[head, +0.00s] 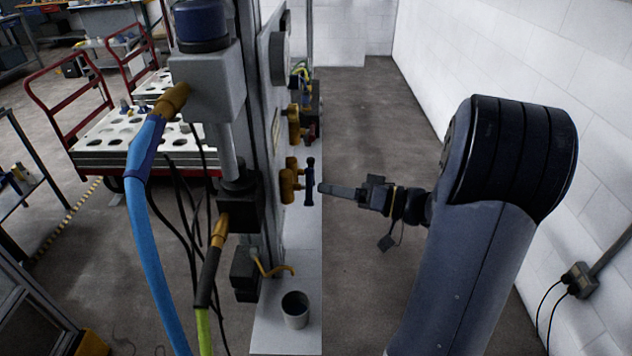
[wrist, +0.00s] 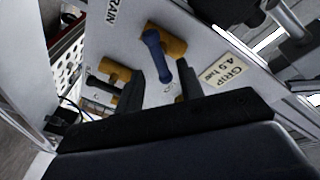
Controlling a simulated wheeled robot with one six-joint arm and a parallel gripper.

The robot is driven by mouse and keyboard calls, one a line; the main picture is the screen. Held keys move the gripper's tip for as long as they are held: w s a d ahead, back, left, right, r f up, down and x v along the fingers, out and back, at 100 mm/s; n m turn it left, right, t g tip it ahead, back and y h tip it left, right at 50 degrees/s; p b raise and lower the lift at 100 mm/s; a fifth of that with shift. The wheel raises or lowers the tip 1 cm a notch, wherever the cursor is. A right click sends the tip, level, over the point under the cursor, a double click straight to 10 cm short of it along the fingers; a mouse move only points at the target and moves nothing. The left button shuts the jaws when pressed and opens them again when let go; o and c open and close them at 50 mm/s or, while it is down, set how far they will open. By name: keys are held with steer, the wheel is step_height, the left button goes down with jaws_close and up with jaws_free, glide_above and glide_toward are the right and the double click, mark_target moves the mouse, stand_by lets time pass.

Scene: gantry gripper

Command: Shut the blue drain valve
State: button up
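The blue drain valve lever (head: 310,182) stands about upright on its brass body (head: 289,180), on the panel's right-hand side in the head view. In the wrist view the blue lever (wrist: 155,52) slants down from its brass body (wrist: 170,42), below part of a label ending "RAIN" (wrist: 113,8). My gripper (head: 323,187) is just right of the lever in the head view. In the wrist view its fingers (wrist: 157,78) are apart, with the lever's lower end showing in the gap between them. I cannot tell whether they touch it.
A second brass valve (wrist: 116,72) with a dark handle is to the left in the wrist view. A pressure label (wrist: 229,72) is to the right. In the head view a cup (head: 296,311) stands below a brass spout (head: 275,270). The floor aisle (head: 362,120) is clear beside a white wall (head: 500,60).

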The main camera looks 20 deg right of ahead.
mark_target(307, 187)
steer(key=shift+p+x, duration=0.45)
steer(key=shift+x, duration=1.4)
steer(key=shift+c, duration=0.2)
jaws_close()
